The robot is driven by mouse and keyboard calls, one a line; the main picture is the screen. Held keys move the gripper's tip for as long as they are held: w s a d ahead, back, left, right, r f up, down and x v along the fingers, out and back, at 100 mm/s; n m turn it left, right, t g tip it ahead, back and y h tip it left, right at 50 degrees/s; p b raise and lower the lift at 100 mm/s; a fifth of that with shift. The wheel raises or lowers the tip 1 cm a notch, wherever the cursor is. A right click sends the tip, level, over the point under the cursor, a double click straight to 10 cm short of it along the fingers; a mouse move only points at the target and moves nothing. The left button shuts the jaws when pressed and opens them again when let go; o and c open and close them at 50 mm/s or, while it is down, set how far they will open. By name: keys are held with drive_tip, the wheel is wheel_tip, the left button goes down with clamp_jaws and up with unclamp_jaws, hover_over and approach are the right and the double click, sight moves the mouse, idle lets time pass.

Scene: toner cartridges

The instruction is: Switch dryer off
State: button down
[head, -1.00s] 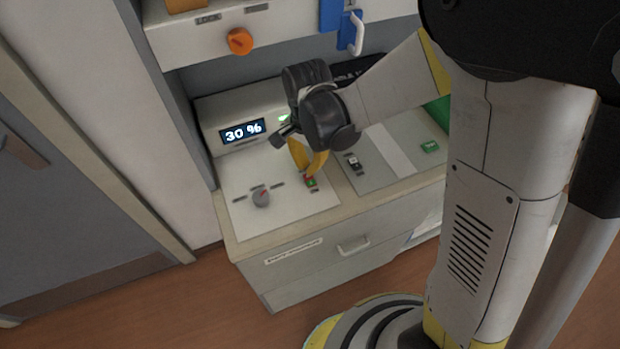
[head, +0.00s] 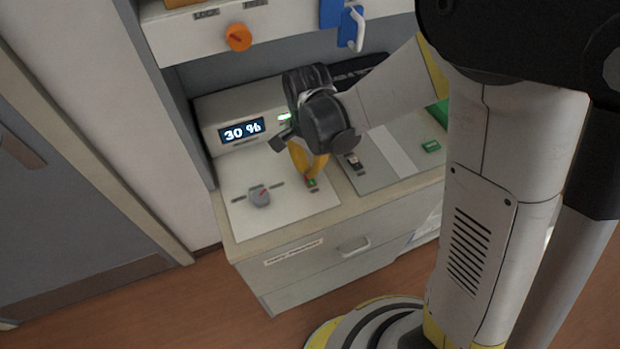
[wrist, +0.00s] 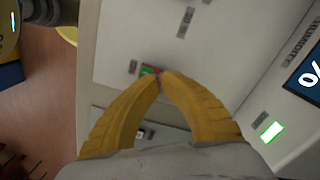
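The dryer unit carries a display (head: 242,129) reading 30 % and a lit green indicator (head: 284,117), which also shows in the wrist view (wrist: 272,131). A small red and green rocker switch (head: 311,183) sits on the white panel in front of it; in the wrist view the switch (wrist: 149,70) is partly hidden by the fingertips. My gripper (head: 312,174) points down at the switch. Its yellow fingers (wrist: 160,76) are brought together at the tips with nothing visible between them. The tips are at the switch, but I cannot tell whether they touch it.
A grey knob (head: 259,196) stands on the same panel, left of the switch. A second black switch (head: 353,162) and a green button (head: 431,146) are to the right. An orange knob (head: 238,37) and a blue-backed handle (head: 351,30) are above. A drawer (head: 330,257) is below.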

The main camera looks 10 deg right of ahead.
drive_tip(key=shift+f+b, duration=0.65)
drive_tip(key=shift+f, duration=0.15)
drive_tip(key=shift+r, duration=0.15)
drive_tip(key=shift+r+p, duration=2.5)
drive_tip(key=shift+r, duration=0.9)
drive_tip(key=shift+d+r, duration=0.1)
drive_tip(key=s+d+r+n+t+b, duration=0.5)
drive_tip(key=s+d+r+n+t, duration=0.2)
drive_tip(key=s+d+r, duration=0.3)
drive_tip(key=shift+s+d+r+n, duration=0.15)
drive_tip(key=shift+s+d+n, duration=0.25)
drive_tip(key=shift+d+n, duration=0.9)
drive_tip(key=shift+d+m, duration=0.35)
drive_tip(key=shift+m, duration=0.05)
